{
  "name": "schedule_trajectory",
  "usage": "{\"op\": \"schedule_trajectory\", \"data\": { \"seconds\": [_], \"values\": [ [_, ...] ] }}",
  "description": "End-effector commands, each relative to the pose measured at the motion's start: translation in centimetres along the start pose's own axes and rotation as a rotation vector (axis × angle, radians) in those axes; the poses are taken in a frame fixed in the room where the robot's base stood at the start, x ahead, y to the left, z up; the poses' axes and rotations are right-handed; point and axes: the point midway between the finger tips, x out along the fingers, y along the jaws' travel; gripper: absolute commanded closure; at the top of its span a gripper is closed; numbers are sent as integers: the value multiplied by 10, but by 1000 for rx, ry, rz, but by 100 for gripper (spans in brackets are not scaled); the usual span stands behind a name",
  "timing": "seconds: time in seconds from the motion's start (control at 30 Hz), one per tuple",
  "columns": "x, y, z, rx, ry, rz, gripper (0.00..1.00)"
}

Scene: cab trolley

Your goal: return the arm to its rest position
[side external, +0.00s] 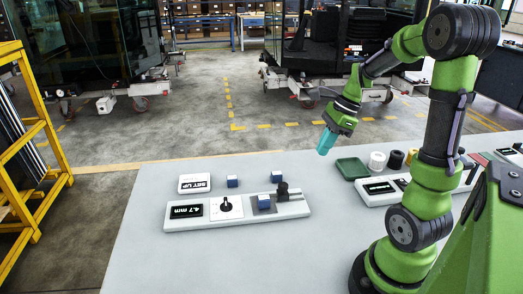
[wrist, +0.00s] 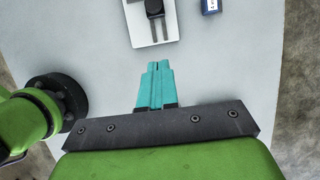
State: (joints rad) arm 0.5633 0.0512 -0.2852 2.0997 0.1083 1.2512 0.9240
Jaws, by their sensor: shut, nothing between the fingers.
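My green arm stands at the right of the table in the side external view. My gripper (side external: 326,141) hangs above the far part of the table, left of the green tray, with its teal fingers pointing down. In the wrist view, the teal fingers of my gripper (wrist: 158,68) lie side by side, shut and empty. Nothing touches the fingertips.
A white fixture (side external: 236,209) with a "4.7 mm" display, a knob and a blue block stands left of centre on the grey table (side external: 190,260). Two blue blocks (side external: 232,181) (side external: 277,177) and a "SET UP" sign (side external: 195,183) lie behind. A green tray (side external: 352,168) and rolls (side external: 377,160) are right.

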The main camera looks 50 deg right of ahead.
Motion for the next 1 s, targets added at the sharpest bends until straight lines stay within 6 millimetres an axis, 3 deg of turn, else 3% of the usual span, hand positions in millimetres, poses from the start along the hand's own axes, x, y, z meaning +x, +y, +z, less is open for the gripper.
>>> {"op": "schedule_trajectory", "data": {
  "seconds": [0.27, 0.47, 0.67, 0.9, 1.0],
  "values": [
    [0, 0, 0, -10, 0, -1, 100],
    [5, 4, -3, -232, 33, -12, 100],
    [1, 40, 46, -862, 92, -81, 100],
    [-11, 111, 115, -1652, 179, -227, 100],
    [-16, 140, 133, -1875, 205, -297, 100]
  ]
}}
